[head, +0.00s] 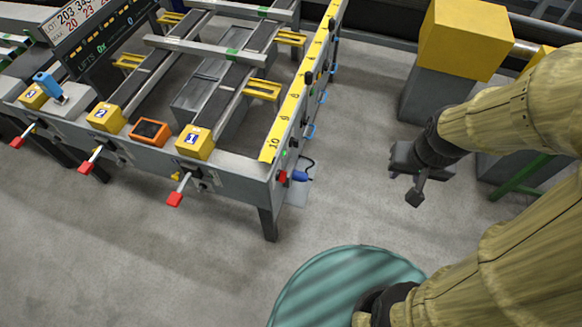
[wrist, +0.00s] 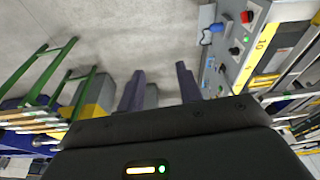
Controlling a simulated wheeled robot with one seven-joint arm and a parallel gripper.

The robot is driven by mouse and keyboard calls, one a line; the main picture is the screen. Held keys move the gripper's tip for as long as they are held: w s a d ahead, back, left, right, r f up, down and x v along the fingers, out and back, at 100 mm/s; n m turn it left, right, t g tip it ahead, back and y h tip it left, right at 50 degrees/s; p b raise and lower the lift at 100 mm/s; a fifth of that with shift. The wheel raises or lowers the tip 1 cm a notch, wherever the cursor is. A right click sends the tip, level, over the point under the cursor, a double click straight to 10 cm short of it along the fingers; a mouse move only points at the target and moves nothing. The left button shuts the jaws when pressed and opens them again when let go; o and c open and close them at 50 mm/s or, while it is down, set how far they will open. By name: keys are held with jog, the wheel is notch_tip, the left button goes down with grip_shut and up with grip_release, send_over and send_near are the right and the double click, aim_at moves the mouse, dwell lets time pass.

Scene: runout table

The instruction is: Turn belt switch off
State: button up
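The end plate of the runout table (head: 232,178) carries a control panel at its right corner. A red button (head: 283,176) shows there in the head view, small, with a green spot near it. In the wrist view the panel has a red button (wrist: 247,17) and a black knob (wrist: 234,51) with a small green light beside it. I cannot tell which of these is the belt switch, nor its setting. My gripper (head: 404,186) is in free air right of the table, apart from the panel. Its two fingers (wrist: 160,84) are spread with nothing between them.
Levers with red handles (head: 175,199) stick out from the table's front. A blue plug (head: 300,175) with a cable hangs by the panel. A yellow-topped grey block (head: 462,42) and a green frame (head: 522,176) stand at right. Floor between table and gripper is clear.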

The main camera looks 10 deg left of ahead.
jog(key=shift+w, duration=0.1)
jog(key=w+a+f+n+t+y+b, duration=0.2)
jog(key=w+f+n+t+y+b, duration=0.15)
jog(key=w+f+b, duration=1.2)
jog(key=w+a+f+n+y+b, duration=0.1)
jog(key=w+a+f+y+b, duration=0.15)
jog(key=f, duration=0.45)
jog(key=w+a+f+n+y+b, duration=0.1)
jog(key=a+f+n+y, duration=0.15)
jog(key=f, duration=0.45)
jog(key=s+a+f+n+g+y+b, duration=0.1)
jog(key=s+a+f+g+y+b, duration=0.3)
jog(key=y, duration=0.5)
jog(key=s+f+g+b, duration=0.1)
jog(key=s+f+b, duration=0.1)
jog(key=s, duration=0.1)
jog(key=shift+s+a+f, duration=0.25)
jog(key=shift+a+f, duration=0.1)
